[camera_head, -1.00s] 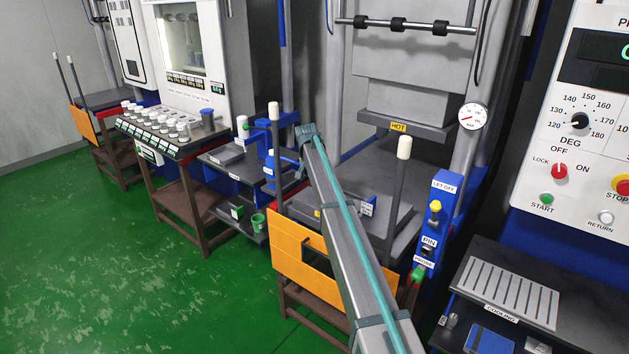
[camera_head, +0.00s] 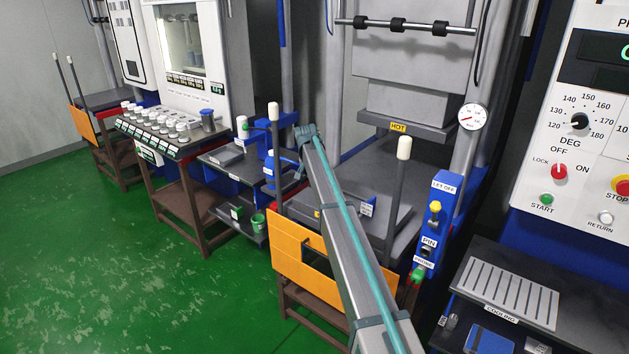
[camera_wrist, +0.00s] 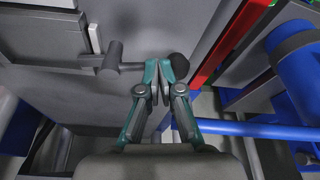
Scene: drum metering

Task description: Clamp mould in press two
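The press in front of me has an upper block marked HOT (camera_head: 398,127) and a wide grey lower plate (camera_head: 405,212). A dark grey flat block (camera_head: 345,202), perhaps the mould, lies on the lower plate, partly hidden by my arm. My gripper (camera_head: 298,172) is small at the arm's far end, by the press's left side. In the wrist view my gripper's teal fingers (camera_wrist: 158,80) are together, with nothing visible between them. A dark round knob (camera_wrist: 180,66) is close by the right fingertip; I cannot tell whether they touch. A grey T-shaped handle (camera_wrist: 112,62) is to the left.
An orange guard (camera_head: 290,245) crosses the press front, with white-topped posts (camera_head: 402,165). A blue control post (camera_head: 437,215) stands right of it. A blue hand device (camera_head: 268,165) stands on the left bench. A cooling rack (camera_head: 510,292) is at lower right. Green floor is clear at left.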

